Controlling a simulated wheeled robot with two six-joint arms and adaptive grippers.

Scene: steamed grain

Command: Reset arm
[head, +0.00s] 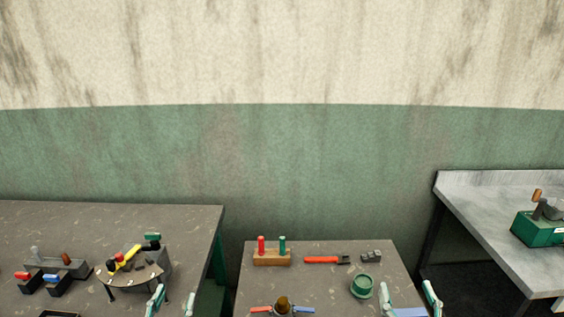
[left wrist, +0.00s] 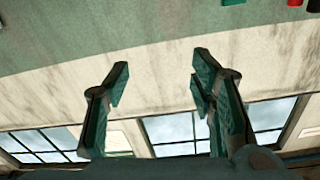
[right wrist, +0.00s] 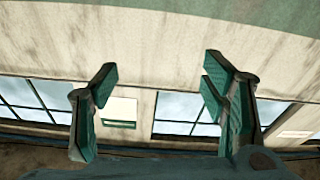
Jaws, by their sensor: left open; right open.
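My left gripper (head: 172,303) shows at the bottom of the head view, in front of the left table. Its two fingers stand apart with nothing between them, as the left wrist view (left wrist: 155,85) also shows. My right gripper (head: 408,300) is at the bottom of the head view, near the right front of the middle table. Its fingers are also apart and empty in the right wrist view (right wrist: 158,85). Both wrist views look at the wall and windows beyond the fingers.
The middle table (head: 330,282) bears a wooden block (head: 272,258) with red and green pegs, an orange-red tool (head: 322,260), a grey block (head: 371,256) and a green round container (head: 362,286). The left table (head: 60,222) holds several items. A metal bench (head: 490,205) with a green device (head: 537,229) stands right.

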